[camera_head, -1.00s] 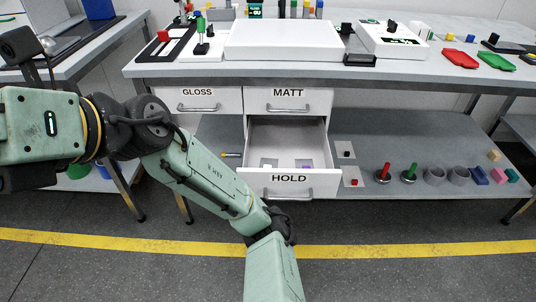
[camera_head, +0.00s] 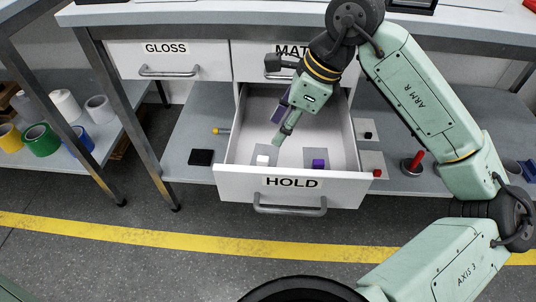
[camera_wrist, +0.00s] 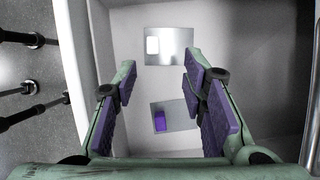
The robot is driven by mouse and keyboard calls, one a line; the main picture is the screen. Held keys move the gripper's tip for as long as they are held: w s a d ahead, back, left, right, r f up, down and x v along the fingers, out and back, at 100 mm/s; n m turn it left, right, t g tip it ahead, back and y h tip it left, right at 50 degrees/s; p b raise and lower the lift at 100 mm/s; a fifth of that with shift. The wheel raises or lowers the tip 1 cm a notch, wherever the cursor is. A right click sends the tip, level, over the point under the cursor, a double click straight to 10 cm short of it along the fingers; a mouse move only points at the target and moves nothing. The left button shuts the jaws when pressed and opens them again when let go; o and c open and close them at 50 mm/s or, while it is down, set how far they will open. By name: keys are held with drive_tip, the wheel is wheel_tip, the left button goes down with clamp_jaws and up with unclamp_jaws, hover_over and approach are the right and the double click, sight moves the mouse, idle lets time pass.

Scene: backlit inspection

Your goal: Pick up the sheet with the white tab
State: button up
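The sheet with the white tab (camera_head: 272,153) lies flat on the floor of the open HOLD drawer (camera_head: 240,183), towards its front left. Its white tab (camera_head: 263,160) faces the drawer front. In the wrist view this shiny grey sheet (camera_wrist: 178,46) is at the top centre. A second sheet (camera_head: 317,152) with a purple tab (camera_head: 318,164) lies to its right, and in the wrist view (camera_wrist: 183,112) lower down. My gripper (camera_head: 283,122) is inside the drawer outline, above and behind the white-tab sheet. Its purple-padded fingers are apart and empty in the wrist view (camera_wrist: 160,65).
The drawer's side walls and front panel surround the sheets. The closed GLOSS drawer (camera_head: 168,60) and MATT drawer are above.

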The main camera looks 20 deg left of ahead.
sight(263, 158)
drive_tip(key=x, duration=0.4)
drive_tip(key=shift+s+a+f, duration=0.1)
drive_tip(key=shift+s+f, duration=0.05)
drive_tip(key=shift+s, duration=0.05)
drive_tip(key=x, duration=0.5)
drive_tip(key=shift+s+f, duration=0.1)
drive_tip(key=shift+s, duration=0.25)
clamp_jaws()
